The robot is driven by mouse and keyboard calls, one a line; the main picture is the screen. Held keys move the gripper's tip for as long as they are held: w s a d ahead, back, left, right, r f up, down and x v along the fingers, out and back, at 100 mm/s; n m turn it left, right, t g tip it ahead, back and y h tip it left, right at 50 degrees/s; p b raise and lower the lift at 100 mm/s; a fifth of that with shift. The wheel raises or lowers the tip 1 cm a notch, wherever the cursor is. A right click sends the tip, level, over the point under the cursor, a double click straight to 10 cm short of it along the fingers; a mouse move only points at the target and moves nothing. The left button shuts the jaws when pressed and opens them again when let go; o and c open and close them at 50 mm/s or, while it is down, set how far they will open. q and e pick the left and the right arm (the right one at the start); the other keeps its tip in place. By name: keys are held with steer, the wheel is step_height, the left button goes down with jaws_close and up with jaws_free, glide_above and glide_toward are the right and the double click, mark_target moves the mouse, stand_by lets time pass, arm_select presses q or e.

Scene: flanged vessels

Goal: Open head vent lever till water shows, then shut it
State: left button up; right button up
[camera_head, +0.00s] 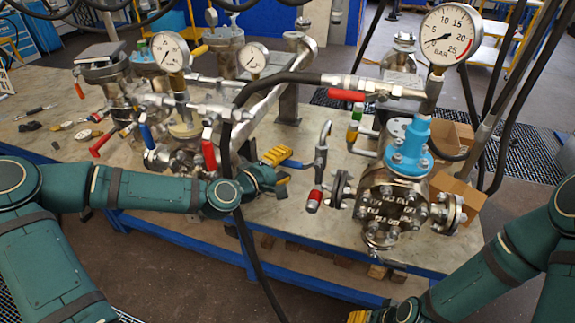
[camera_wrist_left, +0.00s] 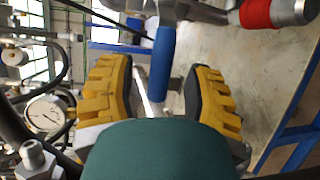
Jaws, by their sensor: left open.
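My left gripper (camera_head: 281,167) is over the middle of the bench, its two yellow-padded fingers apart. A blue-handled lever (camera_head: 293,164) sits at its fingertips. I cannot tell from the frames whether this is the head vent lever. A flanged steel vessel (camera_head: 392,213) with a bright blue fitting (camera_head: 410,150) on top stands to the right. My right gripper (camera_head: 358,317) is mostly cut off at the bottom edge. No water shows.
A large pressure gauge (camera_head: 450,36) rises above the vessel. A red-handled lever (camera_head: 346,95) and a red-collared bent pipe (camera_head: 314,201) are nearby. More vessels and gauges crowd the left. Black hoses hang across the front. Cardboard boxes (camera_head: 456,199) lie behind the vessel.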

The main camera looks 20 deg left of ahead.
arm_select(q)
steer(key=shift+x, duration=0.8)
jaws_close()
steer(key=shift+r, duration=0.1)
